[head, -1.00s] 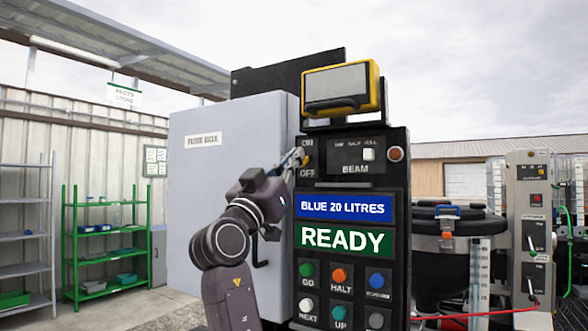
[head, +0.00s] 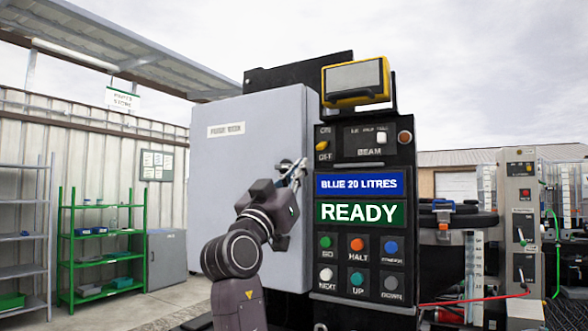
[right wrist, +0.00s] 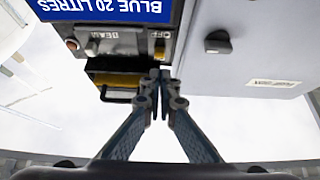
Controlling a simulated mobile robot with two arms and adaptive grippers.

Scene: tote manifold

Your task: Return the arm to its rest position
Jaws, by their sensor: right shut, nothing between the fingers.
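My right gripper (head: 301,165) is in front of the machine, near the edge where the grey fuse box (head: 240,165) meets the black control panel (head: 362,310). Its fingers are closed together and hold nothing. In the right wrist view, which shows the machine upside down, the closed fingertips (right wrist: 160,76) show in front of the panel's edge, near the OFF label. I cannot tell whether they touch anything. The yellow ON/OFF switch (head: 322,146) is up and right of the fingers in the head view. The display (head: 360,212) reads READY. My left gripper is not in view.
A yellow-framed screen (head: 355,82) stands on top of the panel. A dark knob (right wrist: 217,43) sticks out of the fuse box. A green shelf rack (head: 68,250) stands at the left. A dark drum (head: 440,265) and a red hose (head: 470,300) are at the right.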

